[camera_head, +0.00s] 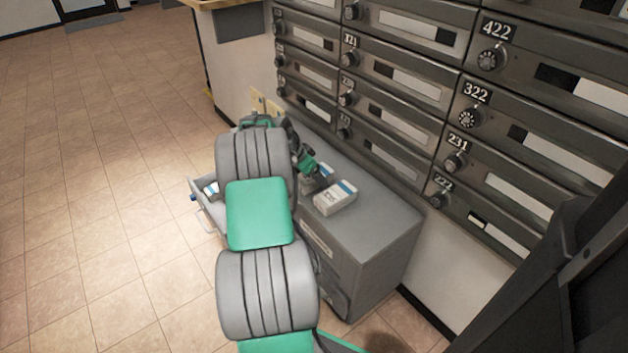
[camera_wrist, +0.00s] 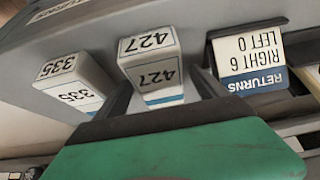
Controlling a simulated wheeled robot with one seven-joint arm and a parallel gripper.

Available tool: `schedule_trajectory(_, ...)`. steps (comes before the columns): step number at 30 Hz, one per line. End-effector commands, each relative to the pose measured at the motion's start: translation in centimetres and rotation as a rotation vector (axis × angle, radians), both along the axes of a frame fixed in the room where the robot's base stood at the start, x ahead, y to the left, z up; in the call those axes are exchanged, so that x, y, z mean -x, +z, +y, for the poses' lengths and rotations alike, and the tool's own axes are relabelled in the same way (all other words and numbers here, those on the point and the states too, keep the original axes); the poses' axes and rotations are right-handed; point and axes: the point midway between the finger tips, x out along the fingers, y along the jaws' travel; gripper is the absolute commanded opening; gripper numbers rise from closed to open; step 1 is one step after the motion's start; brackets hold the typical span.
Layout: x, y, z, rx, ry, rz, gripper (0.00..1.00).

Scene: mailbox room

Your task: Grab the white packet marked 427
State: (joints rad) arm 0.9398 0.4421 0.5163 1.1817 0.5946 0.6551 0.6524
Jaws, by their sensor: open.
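The white packet marked 427 (camera_wrist: 150,62) stands in the middle of the wrist view, its number upside down, with a blue band near its lower end. The dark fingers of my gripper (camera_wrist: 164,88) are spread, one on each side of its lower end in the picture. I cannot tell whether they touch it. In the head view my gripper (camera_head: 314,176) is over the grey cabinet top, close to white packets, largely hidden by my arm. The numbers there are too small to read.
A white packet marked 335 (camera_wrist: 75,84) stands left of 427. A RETURNS card (camera_wrist: 250,62) reading "RIGHT 6 LEFT 0" is on the right. The grey cabinet (camera_head: 372,232) has an open drawer (camera_head: 205,205) at left. Numbered mailboxes (camera_head: 400,85) line the wall behind. Tiled floor (camera_head: 100,150) is clear.

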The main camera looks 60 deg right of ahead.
Motion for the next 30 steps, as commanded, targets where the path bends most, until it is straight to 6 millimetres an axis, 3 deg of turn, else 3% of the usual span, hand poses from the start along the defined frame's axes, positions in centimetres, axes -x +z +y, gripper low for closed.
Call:
schedule_trajectory(9, -0.02, -0.33, 0.03, 0.0, 0.0, 0.0, 0.8)
schedule_trajectory(30, -0.02, -0.33, 0.05, -0.001, 0.001, 0.0, 0.23)
